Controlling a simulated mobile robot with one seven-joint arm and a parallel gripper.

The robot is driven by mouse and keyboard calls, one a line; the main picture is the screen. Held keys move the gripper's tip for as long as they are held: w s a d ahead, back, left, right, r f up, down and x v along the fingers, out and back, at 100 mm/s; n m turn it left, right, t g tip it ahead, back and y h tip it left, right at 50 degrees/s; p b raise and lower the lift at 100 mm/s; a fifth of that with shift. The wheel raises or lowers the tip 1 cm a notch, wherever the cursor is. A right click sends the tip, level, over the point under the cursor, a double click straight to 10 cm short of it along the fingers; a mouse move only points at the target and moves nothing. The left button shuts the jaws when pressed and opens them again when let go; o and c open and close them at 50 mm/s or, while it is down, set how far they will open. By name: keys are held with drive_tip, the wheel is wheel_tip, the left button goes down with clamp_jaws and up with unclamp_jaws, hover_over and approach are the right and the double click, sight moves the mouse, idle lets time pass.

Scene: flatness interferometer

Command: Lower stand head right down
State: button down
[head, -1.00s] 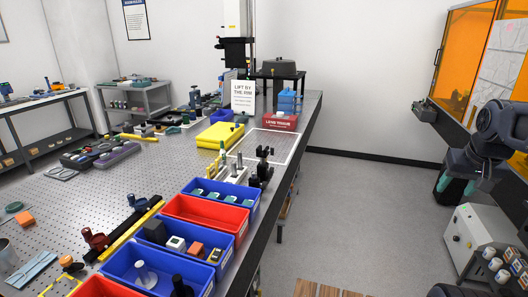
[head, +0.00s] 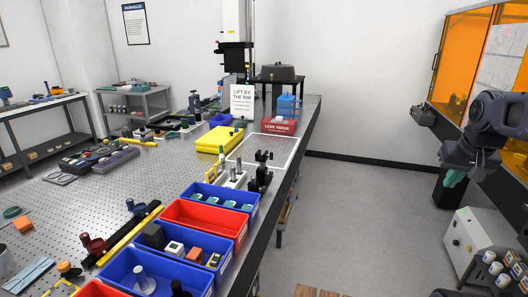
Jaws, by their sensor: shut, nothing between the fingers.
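The stand (head: 234,20) is a tall white column at the far end of the long perforated table. A black stand head (head: 235,47) sits on it, above and behind a white "LIFT BY THE RIM" sign that hides what lies below. My gripper (head: 455,179), with teal fingertips, is at the right edge of the head view. It points down over the floor, far from the stand, and is shut and empty.
A red lens tissue box (head: 279,127) and blue and red bins (head: 205,218) line the table's right edge. Open floor (head: 370,200) lies between the table and an orange-panelled enclosure (head: 470,60).

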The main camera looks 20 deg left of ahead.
drive_tip(key=w+a+r+g, duration=0.1)
drive_tip(key=w+a+r, duration=0.3)
drive_tip(key=w, duration=0.3)
drive_tip(key=w+a+r, duration=0.4)
drive_tip(key=w+a, duration=0.1)
drive_tip(key=w, duration=0.1)
drive_tip(key=w+a+r+g, duration=0.1)
drive_tip(key=w+a+r, duration=0.1)
drive_tip(key=w+a, duration=1)
drive_tip(key=g, duration=0.2)
hover_over(262, 159)
drive_tip(key=d, duration=0.1)
wheel_tip(262, 159, down, 10)
drive_tip(key=f, duration=1.3)
drive_tip(key=shift+w+d+f, duration=0.1)
drive_tip(key=shift+w+f, duration=0.1)
drive_tip(key=shift+w, duration=0.15)
